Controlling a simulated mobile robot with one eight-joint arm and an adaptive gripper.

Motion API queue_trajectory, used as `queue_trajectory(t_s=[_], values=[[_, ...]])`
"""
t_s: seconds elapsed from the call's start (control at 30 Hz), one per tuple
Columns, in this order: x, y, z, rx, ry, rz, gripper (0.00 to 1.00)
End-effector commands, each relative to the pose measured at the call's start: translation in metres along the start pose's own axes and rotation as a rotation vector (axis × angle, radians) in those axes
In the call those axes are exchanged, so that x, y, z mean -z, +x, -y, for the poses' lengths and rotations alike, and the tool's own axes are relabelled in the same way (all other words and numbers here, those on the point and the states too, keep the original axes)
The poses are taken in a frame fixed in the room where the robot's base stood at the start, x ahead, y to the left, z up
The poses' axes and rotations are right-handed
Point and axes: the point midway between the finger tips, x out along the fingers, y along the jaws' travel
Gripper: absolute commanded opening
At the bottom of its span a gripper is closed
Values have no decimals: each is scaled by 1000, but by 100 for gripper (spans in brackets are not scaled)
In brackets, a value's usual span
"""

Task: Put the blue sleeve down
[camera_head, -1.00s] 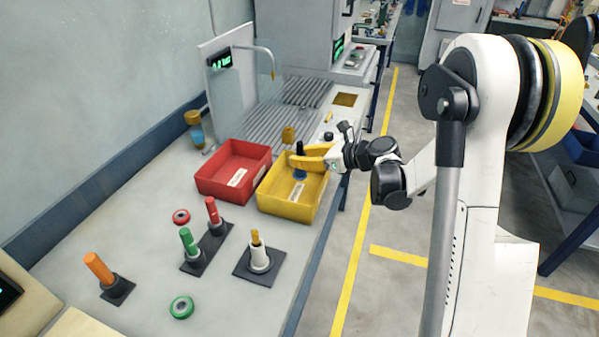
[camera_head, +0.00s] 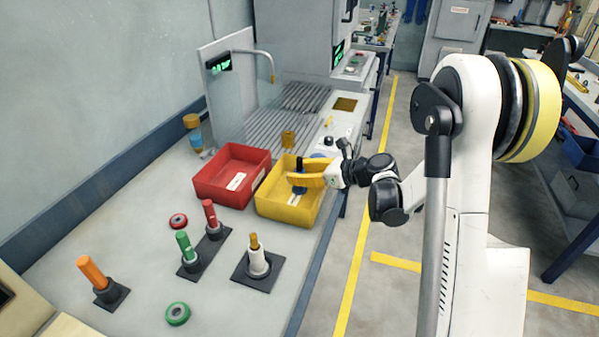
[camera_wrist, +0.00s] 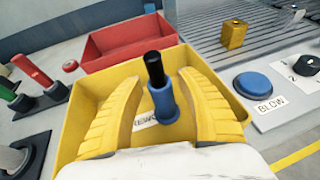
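The blue sleeve (camera_wrist: 164,104) stands roughly upright in the yellow bin, with a black rod (camera_wrist: 155,69) rising from its top and a wider blue foot. It also shows in the head view (camera_head: 299,190), partly hidden by my fingers. My gripper (camera_wrist: 162,82) has its two yellow fingers apart, one on each side of the sleeve, with narrow gaps visible. In the head view my gripper (camera_head: 305,180) reaches into the yellow bin (camera_head: 270,207) from the right. Whether the foot rests on the bin floor is hard to tell.
A red bin (camera_head: 215,190) adjoins the yellow bin on the left. Red, green, orange and white posts stand on dark bases nearer the front. A red ring (camera_head: 178,221) and a green ring (camera_head: 177,313) lie on the table. A blue button (camera_wrist: 258,84) is at the right.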

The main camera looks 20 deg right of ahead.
Motion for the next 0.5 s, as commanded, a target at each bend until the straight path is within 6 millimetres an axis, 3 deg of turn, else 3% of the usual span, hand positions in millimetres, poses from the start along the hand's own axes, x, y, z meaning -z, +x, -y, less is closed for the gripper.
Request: queue_trajectory(t_s=[0.17, 0.27, 0.5], values=[[-5, -2, 0, 0, 0, 0, 46], [-5, -17, 0, 2, 1, 0, 46], [-6, -73, 1, 4, 1, 0, 46]])
